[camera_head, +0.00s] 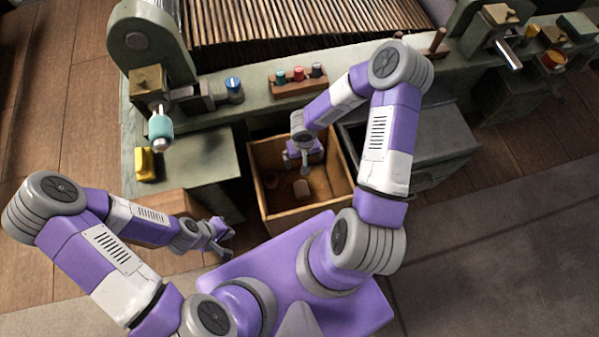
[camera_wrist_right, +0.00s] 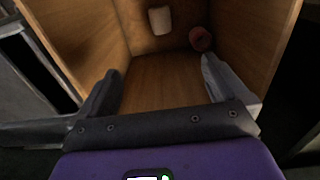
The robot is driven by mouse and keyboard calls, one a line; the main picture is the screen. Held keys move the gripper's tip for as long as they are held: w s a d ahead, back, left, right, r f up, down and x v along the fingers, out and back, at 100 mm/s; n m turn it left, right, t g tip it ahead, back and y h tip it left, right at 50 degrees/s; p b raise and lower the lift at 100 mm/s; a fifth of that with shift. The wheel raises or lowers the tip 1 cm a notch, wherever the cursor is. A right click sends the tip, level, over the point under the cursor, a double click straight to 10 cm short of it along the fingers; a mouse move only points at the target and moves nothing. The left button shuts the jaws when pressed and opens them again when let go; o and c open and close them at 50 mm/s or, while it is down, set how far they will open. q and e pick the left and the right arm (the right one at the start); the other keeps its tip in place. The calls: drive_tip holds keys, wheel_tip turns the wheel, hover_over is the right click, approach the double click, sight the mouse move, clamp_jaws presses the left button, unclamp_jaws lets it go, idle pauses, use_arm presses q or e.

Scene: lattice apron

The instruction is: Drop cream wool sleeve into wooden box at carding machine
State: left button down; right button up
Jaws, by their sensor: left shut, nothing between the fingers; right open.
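The wooden box (camera_head: 256,196) stands open-topped on the floor in front of the machine. A cream sleeve (camera_head: 301,188) lies inside it on the bottom; it also shows near the top of the right wrist view (camera_wrist_right: 159,20). My right gripper (camera_head: 304,161) reaches down into the box at its back side. In the right wrist view its fingers (camera_wrist_right: 160,70) are spread apart with only bare wood between them, and the sleeve lies beyond the fingertips, not touching them. My left gripper (camera_head: 224,236) is shut and empty, outside the box to its left.
A dark red roll (camera_wrist_right: 200,39) also lies in the box. Green machine frame (camera_head: 255,110) runs behind it, with a rack of small spools (camera_head: 298,86), a blue-capped jar (camera_head: 234,88), a teal sleeve on a spindle (camera_head: 160,130) and a yellow block (camera_head: 145,164).

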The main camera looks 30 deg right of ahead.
wheel_tip(320, 180, up, 8)
drive_tip(key=p, duration=0.2)
drive_tip(key=shift+f+p, duration=0.2)
drive_tip(key=shift+p, duration=0.15)
drive_tip(key=s+a+f+y+p, duration=0.1)
drive_tip(key=s+a+f+y, duration=0.3)
drive_tip(key=s+a, duration=0.6)
drive_tip(key=shift+a+f+t, duration=0.3)
drive_tip(key=shift+a+f, duration=0.55)
drive_tip(key=shift+a, duration=0.5)
